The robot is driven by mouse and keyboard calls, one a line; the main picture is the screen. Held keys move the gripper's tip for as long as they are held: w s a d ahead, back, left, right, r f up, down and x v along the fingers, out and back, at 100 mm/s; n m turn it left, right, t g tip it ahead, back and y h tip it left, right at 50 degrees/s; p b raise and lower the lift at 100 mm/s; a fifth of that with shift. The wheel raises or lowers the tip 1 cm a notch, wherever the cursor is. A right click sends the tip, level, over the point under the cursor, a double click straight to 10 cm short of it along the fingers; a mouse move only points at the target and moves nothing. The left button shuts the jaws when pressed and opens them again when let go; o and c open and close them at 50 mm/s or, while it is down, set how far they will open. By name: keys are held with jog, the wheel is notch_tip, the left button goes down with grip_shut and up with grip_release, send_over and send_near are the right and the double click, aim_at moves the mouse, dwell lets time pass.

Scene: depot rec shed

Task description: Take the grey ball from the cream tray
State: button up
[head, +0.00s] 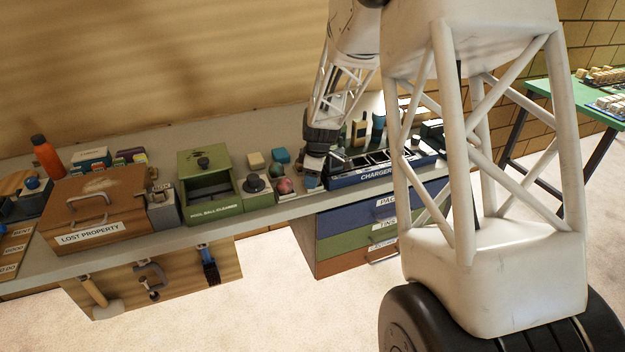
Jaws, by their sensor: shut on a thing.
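My gripper (313,174) points down at the right end of a small pale, cream-looking tray (297,194) on the bench. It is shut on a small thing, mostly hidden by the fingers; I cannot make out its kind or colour. A blue patch shows at the fingertips, and I cannot tell whether it is finger or object. A reddish-pink ball (284,186) and a dark green ball (275,171) sit just left of my gripper. I cannot make out a grey ball anywhere in view.
A green ball-cleaner box (208,208) and a dark round knob-topped thing (255,184) stand left. The dark blue charger rack (372,177) is close on the right, bottles behind it. A brown lost-property box (95,207) is farther left. The bench's front edge is near.

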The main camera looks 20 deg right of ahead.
jog(key=shift+r, duration=0.75)
notch_tip(320, 180, up, 2)
jog(key=shift+r, duration=0.1)
jog(key=s+a+r, duration=0.1)
jog(key=s+a, duration=0.2)
jog(key=s, duration=1.2)
jog(key=shift+s+r, duration=0.15)
jog(key=shift+s, duration=0.25)
